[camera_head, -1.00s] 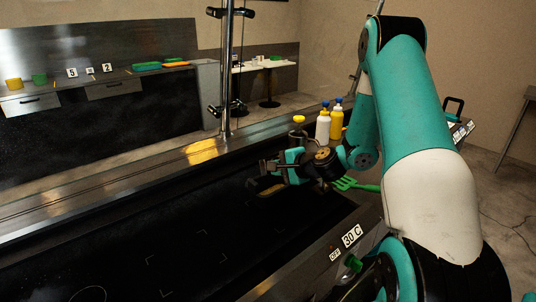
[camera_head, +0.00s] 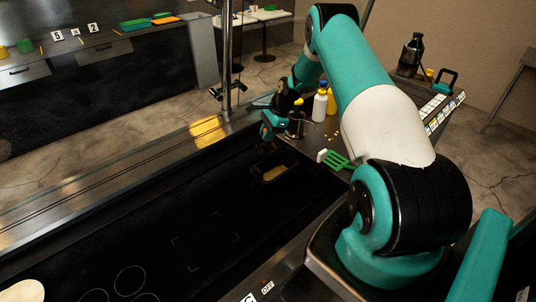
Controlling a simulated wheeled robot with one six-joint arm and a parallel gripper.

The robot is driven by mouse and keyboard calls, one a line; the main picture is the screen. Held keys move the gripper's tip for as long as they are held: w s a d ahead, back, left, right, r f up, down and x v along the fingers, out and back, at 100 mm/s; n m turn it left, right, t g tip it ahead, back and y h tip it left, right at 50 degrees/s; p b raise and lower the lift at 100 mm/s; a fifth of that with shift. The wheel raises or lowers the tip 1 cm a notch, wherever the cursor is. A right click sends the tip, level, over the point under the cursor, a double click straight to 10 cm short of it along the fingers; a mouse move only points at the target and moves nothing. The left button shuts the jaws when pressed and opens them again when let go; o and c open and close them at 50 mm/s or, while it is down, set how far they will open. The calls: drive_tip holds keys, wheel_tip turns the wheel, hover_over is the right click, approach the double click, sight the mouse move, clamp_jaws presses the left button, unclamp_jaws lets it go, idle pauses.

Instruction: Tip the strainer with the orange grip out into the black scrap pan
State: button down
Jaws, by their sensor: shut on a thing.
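My gripper (camera_head: 268,124) is small in the view, above the far right end of the dark griddle. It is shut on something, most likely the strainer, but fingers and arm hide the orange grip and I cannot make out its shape. A small black pan (camera_head: 288,178) with tan contents sits below and slightly right of the gripper, at the griddle's edge; it looks like the scrap pan. I cannot tell whether anything is falling into it.
A metal cup (camera_head: 295,128), a white bottle (camera_head: 319,106) and a yellow bottle (camera_head: 332,102) stand close right of the gripper. A green slotted spatula (camera_head: 337,160) lies on the side shelf, near scattered yellow bits. The griddle (camera_head: 150,225) is mostly clear.

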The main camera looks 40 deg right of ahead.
drive_tip(key=shift+w+d, duration=0.1)
drive_tip(key=shift+d, duration=0.2)
drive_tip(key=shift+s+d, duration=0.15)
drive_tip(key=shift+s, duration=0.1)
drive_tip(key=shift+w+a+r, duration=0.1)
drive_tip(key=shift+w+a, duration=0.05)
drive_tip(key=shift+a, duration=0.1)
drive_tip(key=r, duration=0.1)
drive_tip(key=r+p, duration=0.1)
drive_tip(key=shift+w+a+r+g, duration=0.2)
drive_tip(key=shift+r+g, duration=0.1)
drive_tip(key=shift+g, duration=0.1)
drive_tip(key=shift+s+r+p, duration=0.1)
drive_tip(key=shift+r+p, duration=0.05)
drive_tip(key=shift+p, duration=0.15)
